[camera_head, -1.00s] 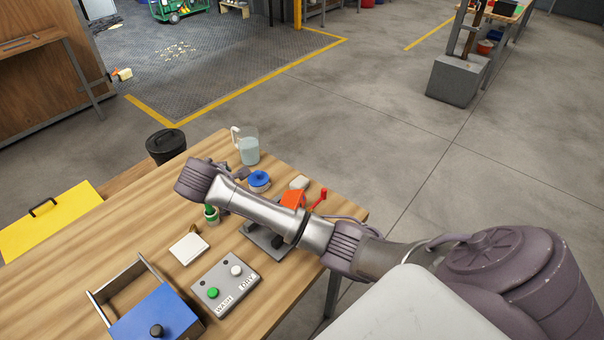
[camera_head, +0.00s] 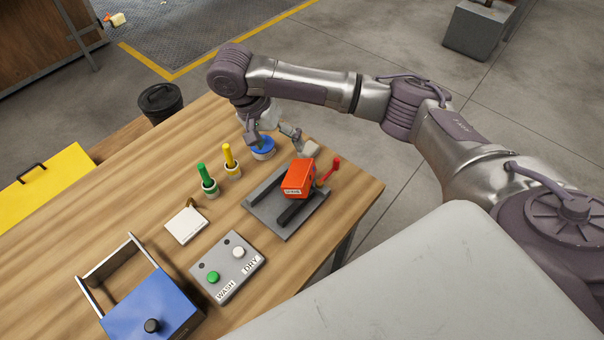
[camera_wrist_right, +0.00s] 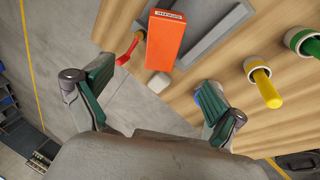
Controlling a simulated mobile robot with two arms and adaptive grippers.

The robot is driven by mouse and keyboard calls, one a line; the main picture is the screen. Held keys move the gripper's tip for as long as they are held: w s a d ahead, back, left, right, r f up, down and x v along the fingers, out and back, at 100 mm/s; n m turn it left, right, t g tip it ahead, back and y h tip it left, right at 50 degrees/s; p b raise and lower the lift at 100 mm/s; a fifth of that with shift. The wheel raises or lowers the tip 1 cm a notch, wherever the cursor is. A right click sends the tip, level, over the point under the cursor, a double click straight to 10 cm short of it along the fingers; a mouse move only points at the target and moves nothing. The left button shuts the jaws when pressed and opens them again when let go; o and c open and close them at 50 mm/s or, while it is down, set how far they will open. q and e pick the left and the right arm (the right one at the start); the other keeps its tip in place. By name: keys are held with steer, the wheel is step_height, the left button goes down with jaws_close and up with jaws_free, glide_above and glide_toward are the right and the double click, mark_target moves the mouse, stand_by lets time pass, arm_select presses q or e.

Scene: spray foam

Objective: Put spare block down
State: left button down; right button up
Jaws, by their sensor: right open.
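A small whitish block (camera_head: 311,149) lies on the table behind the grey fixture. It also shows in the right wrist view (camera_wrist_right: 158,83), in line with the gap between the fingers. An orange block (camera_head: 298,178) sits on the grey fixture (camera_head: 262,210); it also shows in the right wrist view (camera_wrist_right: 166,40). My right gripper (camera_head: 276,143) is open and empty near the table's far edge. One finger is by the blue-topped round container (camera_head: 263,148), the other by the whitish block; I cannot tell if they touch. My left gripper is out of view.
A red-handled lever (camera_head: 330,168) stands beside the orange block. The table's left part is bare.

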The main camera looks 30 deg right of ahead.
glide_above(297, 173)
steer(key=a, duration=0.2)
steer(key=f, duration=0.5)
steer(key=shift+w+d+f+p, duration=0.1)
steer(key=shift+w+f+p, duration=0.1)
steer(key=shift+f+p, duration=0.15)
steer(key=shift+d+f, duration=0.1)
steer(key=shift+f, duration=0.2)
steer(key=shift+d+f+p, duration=0.15)
steer(key=shift+f+p, duration=0.15)
steer(key=shift+f, duration=0.3)
steer(key=x, duration=0.2)
steer(key=p+x, duration=0.1)
steer(key=x, duration=0.1)
steer(key=shift+w+f, duration=0.15)
steer(key=shift+w, duration=0.05)
steer(key=c, duration=1.7)
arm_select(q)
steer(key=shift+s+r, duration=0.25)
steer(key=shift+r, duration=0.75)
arm_select(e)
jaws_close()
